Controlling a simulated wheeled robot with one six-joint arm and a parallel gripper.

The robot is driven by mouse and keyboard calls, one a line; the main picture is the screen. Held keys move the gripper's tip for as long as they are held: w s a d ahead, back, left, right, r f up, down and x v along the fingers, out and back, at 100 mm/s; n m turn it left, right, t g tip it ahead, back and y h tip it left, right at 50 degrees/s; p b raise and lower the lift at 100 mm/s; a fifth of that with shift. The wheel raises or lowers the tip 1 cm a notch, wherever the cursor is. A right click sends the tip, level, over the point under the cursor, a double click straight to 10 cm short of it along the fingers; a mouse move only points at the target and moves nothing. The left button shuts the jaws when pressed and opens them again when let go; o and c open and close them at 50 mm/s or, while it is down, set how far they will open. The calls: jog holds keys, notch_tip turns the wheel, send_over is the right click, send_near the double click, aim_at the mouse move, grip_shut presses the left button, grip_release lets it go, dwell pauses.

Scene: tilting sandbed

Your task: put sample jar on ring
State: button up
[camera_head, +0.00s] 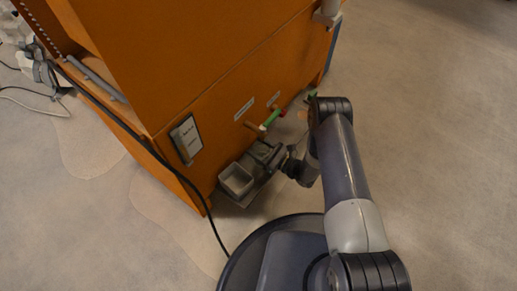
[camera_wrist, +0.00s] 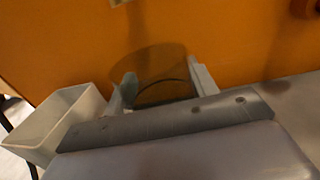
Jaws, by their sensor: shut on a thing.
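My gripper (camera_wrist: 160,88) is shut on a clear, see-through sample jar (camera_wrist: 158,68), with one pale finger on each side of it. The orange wall shows through the jar, and a dark curved line crosses it. In the head view my gripper (camera_head: 262,154) is low beside the orange cabinet, and the jar is too small and dark there to make out clearly. I cannot make out the ring in either view.
An open grey box (camera_head: 237,180) is left of my gripper; it also shows in the wrist view (camera_wrist: 58,122). The orange cabinet (camera_head: 215,100) stands close, with a green-handled tap (camera_head: 270,119) and a small panel (camera_head: 186,138). A black cable hangs at its corner. Open floor lies right.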

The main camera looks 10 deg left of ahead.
jog(key=shift+f, duration=0.1)
jog(key=o, duration=1)
jog(key=shift+r, duration=0.25)
jog(key=p+v, duration=0.3)
jog(key=v, duration=0.9)
